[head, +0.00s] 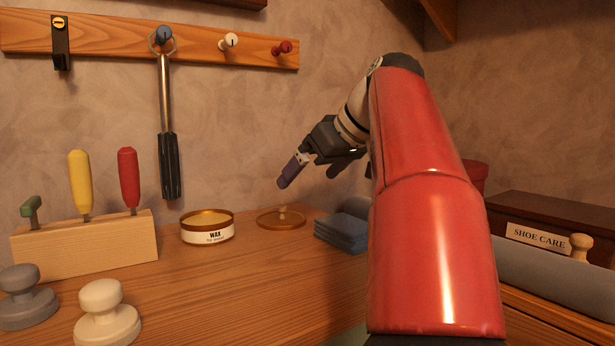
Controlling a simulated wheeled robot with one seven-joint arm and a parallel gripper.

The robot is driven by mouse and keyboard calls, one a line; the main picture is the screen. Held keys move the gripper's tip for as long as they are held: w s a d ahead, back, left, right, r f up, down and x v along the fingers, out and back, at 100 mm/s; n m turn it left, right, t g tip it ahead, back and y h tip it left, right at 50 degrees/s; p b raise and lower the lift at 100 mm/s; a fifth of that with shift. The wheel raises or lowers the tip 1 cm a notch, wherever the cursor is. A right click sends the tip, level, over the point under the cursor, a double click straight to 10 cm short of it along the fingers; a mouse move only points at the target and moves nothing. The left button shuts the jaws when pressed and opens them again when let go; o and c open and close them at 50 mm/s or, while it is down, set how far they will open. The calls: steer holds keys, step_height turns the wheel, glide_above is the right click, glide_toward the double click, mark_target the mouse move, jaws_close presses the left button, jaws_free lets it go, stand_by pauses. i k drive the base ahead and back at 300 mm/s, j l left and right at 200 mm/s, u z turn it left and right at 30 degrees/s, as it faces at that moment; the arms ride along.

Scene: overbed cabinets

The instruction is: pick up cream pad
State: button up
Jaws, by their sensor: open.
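The cream pad (107,322) stands on the wooden worktop at the lower left, its round knob upward. Its lower edge is close to the bottom of the picture. A similar grey pad (27,306) stands to its left, close beside it. My gripper (311,178) is open and empty, with dark fingers pointing down. It is in the air, above and well to the right of the cream pad, near a flat amber lid (281,220). My red arm comes in from the right and hides part of the worktop.
A wooden block (85,246) holds upright tools behind the pads. A wax tin (207,229) and folded blue cloths (340,234) lie further right. A rail (190,40) with a hanging tool is on the wall. The worktop (215,290) right of the cream pad is clear.

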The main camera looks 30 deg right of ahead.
mark_target(108, 322)
steer(key=k+l, duration=0.15)
steer(key=k, duration=0.35)
steer(key=k+l, duration=0.2)
steer(key=k, duration=0.25)
